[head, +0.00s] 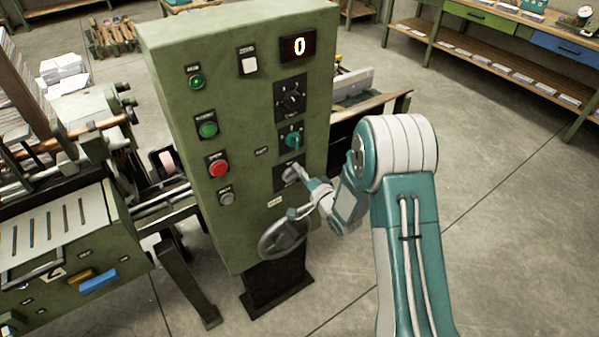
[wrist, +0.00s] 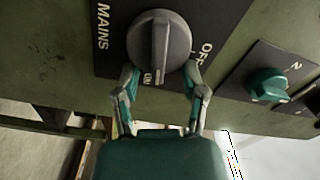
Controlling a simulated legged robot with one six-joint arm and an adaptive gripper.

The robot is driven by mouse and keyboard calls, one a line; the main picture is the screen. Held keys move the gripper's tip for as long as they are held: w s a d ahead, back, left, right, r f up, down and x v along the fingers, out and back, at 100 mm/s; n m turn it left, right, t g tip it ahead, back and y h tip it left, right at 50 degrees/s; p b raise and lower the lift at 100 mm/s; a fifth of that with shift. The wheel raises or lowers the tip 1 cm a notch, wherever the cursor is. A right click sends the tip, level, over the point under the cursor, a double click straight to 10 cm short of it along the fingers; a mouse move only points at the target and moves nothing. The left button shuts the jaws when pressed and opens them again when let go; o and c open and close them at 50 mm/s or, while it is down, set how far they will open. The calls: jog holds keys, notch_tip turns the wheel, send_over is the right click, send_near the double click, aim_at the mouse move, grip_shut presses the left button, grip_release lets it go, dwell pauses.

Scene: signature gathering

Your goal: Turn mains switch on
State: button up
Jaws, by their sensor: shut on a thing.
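The mains switch (head: 289,175) is a grey round knob on a black plate, low on the right of the green control panel. It also shows in the wrist view (wrist: 160,42), with MAINS printed left, OFF right and what looks like ON below. Its ridge stands upright in that view, its lower end toward the ON label. My gripper (head: 300,173) reaches the knob from the lower right. In the wrist view my gripper (wrist: 161,80) has one finger on each side of the knob's lower part, shut on it. The exact contact is partly hidden.
A teal selector (head: 291,140) and a black dial (head: 291,97) sit above the switch. A red button (head: 218,166) and a green button (head: 207,128) are on the left. A handwheel (head: 282,238) is just below my gripper. The display (head: 299,48) reads 0. Open floor lies right.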

jog(key=shift+f+m, duration=0.4)
jog(key=shift+m, duration=0.4)
grip_shut()
jog(key=shift+s+a+f+m, duration=0.1)
jog(key=shift+f+m, duration=0.05)
jog(key=shift+m, duration=0.4)
jog(key=shift+s+f+m, duration=0.1)
jog(key=shift+f+m, duration=0.05)
jog(key=shift+m, duration=0.4)
jog(key=o, duration=1)
grip_release()
jog(key=shift+a, duration=0.15)
jog(key=shift+o, duration=0.8)
jog(key=shift+a, duration=0.2)
jog(key=shift+w+a, duration=0.1)
jog(key=shift+a, duration=0.05)
jog(key=shift+d+r, duration=0.15)
jog(key=shift+d, duration=0.2)
jog(key=v, duration=1.1)
jog(key=shift+s, duration=0.35)
